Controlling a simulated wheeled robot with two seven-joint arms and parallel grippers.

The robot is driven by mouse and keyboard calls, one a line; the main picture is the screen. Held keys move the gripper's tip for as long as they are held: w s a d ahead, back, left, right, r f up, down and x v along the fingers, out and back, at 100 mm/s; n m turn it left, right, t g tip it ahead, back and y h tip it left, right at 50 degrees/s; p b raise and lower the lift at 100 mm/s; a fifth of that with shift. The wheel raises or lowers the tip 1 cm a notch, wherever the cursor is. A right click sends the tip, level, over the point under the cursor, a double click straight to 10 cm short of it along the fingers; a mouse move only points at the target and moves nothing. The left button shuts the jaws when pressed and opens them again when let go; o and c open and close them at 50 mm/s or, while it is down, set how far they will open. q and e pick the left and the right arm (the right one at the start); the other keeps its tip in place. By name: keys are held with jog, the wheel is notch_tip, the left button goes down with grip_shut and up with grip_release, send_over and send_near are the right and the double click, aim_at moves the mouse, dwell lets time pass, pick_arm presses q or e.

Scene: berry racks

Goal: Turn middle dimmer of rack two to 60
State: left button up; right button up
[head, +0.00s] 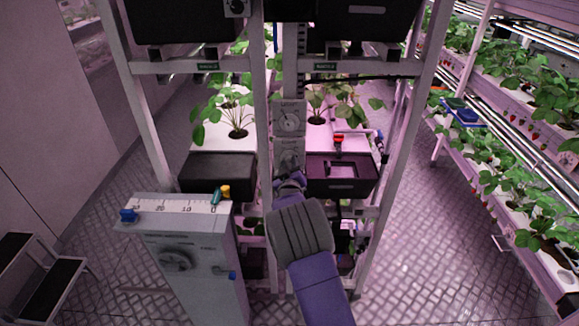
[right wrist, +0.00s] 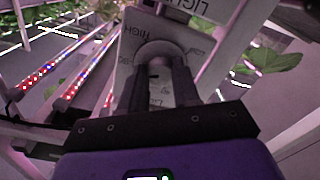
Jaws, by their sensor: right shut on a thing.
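A grey dimmer panel (head: 288,150) with a round knob is fixed to the middle post of the rack in front of me. A second panel marked LIGHT, with its own dial (head: 289,118), sits just above it. My right gripper (head: 289,180) is at the lower panel. In the right wrist view its two fingers (right wrist: 160,85) are shut on the round knob (right wrist: 160,50). The plate (right wrist: 140,32) behind the knob carries the word HIGH; the knob's setting is not readable. My left gripper is not in view.
A grey cabinet (head: 190,245) with a scale and blue and yellow knobs stands at the front left. Dark bins (head: 217,172) and plants flank the post. Planted shelves (head: 500,190) line the right side. The floor between is clear.

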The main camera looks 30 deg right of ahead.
jog(key=n, duration=0.4)
jog(key=shift+r+n+p, duration=0.1)
jog(key=shift+n+p, duration=0.3)
jog(key=shift+n, duration=1.8)
jog(key=o, duration=1.1)
jog(key=shift+c, duration=0.2)
jog(key=v, duration=0.7)
jog(key=shift+s+a, duration=0.2)
jog(key=shift+s, duration=0.05)
